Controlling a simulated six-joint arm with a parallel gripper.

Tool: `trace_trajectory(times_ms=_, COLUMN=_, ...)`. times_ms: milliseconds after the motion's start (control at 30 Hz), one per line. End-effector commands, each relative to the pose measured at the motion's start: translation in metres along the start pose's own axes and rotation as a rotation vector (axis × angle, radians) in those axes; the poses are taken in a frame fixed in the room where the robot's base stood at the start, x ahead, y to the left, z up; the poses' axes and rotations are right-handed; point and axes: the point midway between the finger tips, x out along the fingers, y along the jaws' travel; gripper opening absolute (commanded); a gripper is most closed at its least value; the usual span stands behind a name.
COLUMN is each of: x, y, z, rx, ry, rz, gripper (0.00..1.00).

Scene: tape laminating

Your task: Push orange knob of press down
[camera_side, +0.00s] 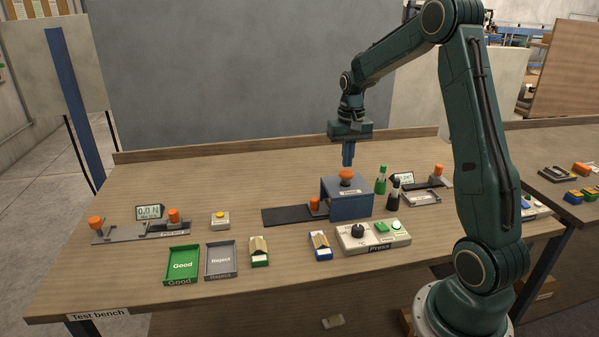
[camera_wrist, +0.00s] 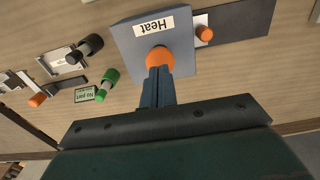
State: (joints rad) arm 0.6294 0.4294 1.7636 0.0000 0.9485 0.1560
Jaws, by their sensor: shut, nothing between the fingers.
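The press is a blue-grey box (camera_side: 349,206) on a dark base plate, and its orange knob (camera_side: 346,174) stands on top. My gripper (camera_side: 348,164) is shut and empty, pointing straight down just above the knob. In the wrist view the box (camera_wrist: 125,42) carries a label reading "Heat". There, my shut fingers (camera_wrist: 159,72) partly overlap the orange knob (camera_wrist: 158,54). I cannot tell whether the fingertips touch the knob.
A smaller orange knob (camera_side: 315,204) is at the box's left, by the dark plate (camera_side: 285,216). A control panel (camera_side: 372,238) is in front. Green (camera_side: 183,264) and grey (camera_side: 221,261) trays lie front left.

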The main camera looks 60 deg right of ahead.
Motion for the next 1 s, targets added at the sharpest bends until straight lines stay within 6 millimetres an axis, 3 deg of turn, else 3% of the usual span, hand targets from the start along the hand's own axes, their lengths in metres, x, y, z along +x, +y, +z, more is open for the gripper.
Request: trace_trajectory(times_ms=1000, x=0.0078, y=0.0000, z=0.0001, rx=0.000, ry=-0.001, rz=0.000, gripper=0.00)
